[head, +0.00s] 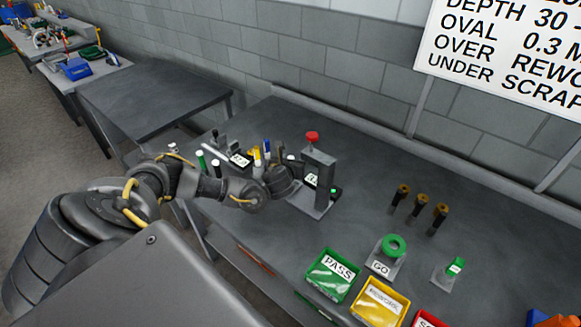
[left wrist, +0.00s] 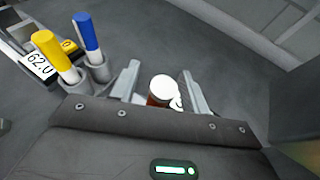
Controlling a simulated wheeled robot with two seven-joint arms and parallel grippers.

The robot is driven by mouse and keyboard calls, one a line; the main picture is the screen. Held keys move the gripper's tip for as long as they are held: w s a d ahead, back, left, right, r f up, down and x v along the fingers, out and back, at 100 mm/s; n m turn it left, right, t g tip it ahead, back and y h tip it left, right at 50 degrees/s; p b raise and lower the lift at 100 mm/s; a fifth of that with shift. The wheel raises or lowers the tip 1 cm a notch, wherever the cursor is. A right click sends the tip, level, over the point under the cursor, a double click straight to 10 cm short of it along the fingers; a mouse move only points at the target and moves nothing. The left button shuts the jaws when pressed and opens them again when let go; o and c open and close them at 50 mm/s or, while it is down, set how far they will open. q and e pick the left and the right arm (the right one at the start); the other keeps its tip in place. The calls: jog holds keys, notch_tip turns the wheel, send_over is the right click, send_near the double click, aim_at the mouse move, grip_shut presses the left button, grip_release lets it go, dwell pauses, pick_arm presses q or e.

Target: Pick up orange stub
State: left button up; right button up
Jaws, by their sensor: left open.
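My left gripper (head: 283,178) is over the table beside the grey press stand. In the left wrist view its two fingers (left wrist: 162,92) are apart. Between them is a short piece with a round white top and a reddish-orange side (left wrist: 159,99), likely the orange stub. It looks closer to the right finger; I cannot tell whether it touches either. In the head view the gripper hides this piece. My right gripper is not in view.
Left of the fingers stand a yellow marker (left wrist: 53,50) and a blue marker (left wrist: 88,38) in grey holders. The press stand (head: 318,172) with a red knob is close by. Green (head: 332,273) and yellow (head: 379,301) bins and several brown-topped posts are further right.

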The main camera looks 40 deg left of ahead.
pick_arm(q)
jog(key=shift+c, duration=0.5)
grip_shut()
jog(key=shift+r, duration=0.1)
